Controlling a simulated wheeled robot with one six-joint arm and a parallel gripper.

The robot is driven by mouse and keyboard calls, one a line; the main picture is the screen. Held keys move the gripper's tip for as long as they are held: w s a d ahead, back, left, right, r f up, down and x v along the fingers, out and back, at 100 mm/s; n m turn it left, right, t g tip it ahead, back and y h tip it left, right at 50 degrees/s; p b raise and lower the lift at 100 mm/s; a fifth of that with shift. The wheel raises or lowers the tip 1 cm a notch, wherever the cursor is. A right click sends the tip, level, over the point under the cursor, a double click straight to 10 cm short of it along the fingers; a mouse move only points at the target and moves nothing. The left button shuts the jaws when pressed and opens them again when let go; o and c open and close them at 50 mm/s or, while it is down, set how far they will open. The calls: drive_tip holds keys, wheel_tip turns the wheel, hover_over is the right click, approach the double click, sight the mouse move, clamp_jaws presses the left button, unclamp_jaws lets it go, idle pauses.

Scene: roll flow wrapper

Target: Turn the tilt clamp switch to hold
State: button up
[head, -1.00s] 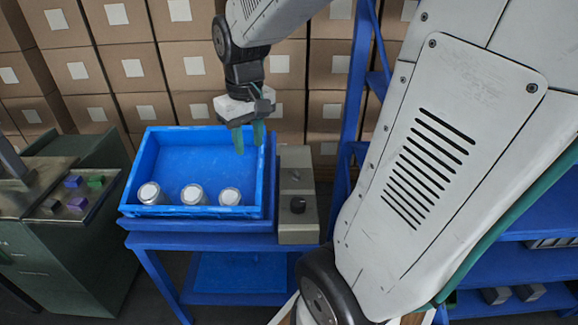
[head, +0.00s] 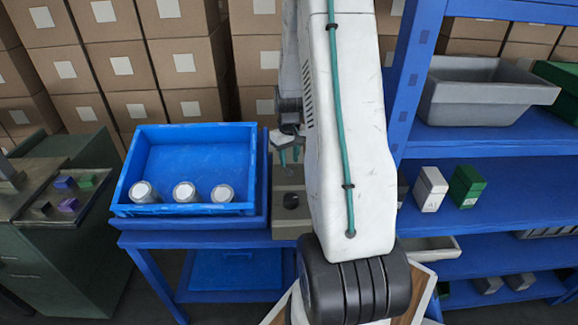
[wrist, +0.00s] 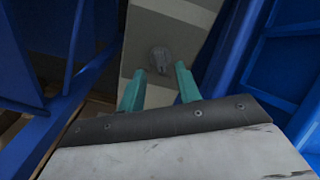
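A grey control box (head: 288,227) stands right of the blue bin, with a dark round knob (head: 291,201) on its top. In the wrist view the dark knob (wrist: 160,59) shows on the grey box (wrist: 175,20), just beyond the fingertips and roughly between them. My gripper (head: 288,156) is over the far part of the box; its teal fingers (wrist: 158,80) are apart with nothing held between them. A second small control seen earlier on the box's far part is now hidden by my gripper. I cannot read labels or tell which control is the tilt clamp switch.
The blue bin (head: 257,185) holds three white-topped cans (head: 184,192) and stands close left of the box. A blue rack (head: 405,90) rises at the right, bearing a grey tub (head: 480,95) and small cartons (head: 430,189). Stacked cardboard boxes (head: 185,62) stand behind.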

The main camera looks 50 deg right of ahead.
sight(289, 169)
drive_tip(key=shift+f, duration=1.8)
clamp_jaws()
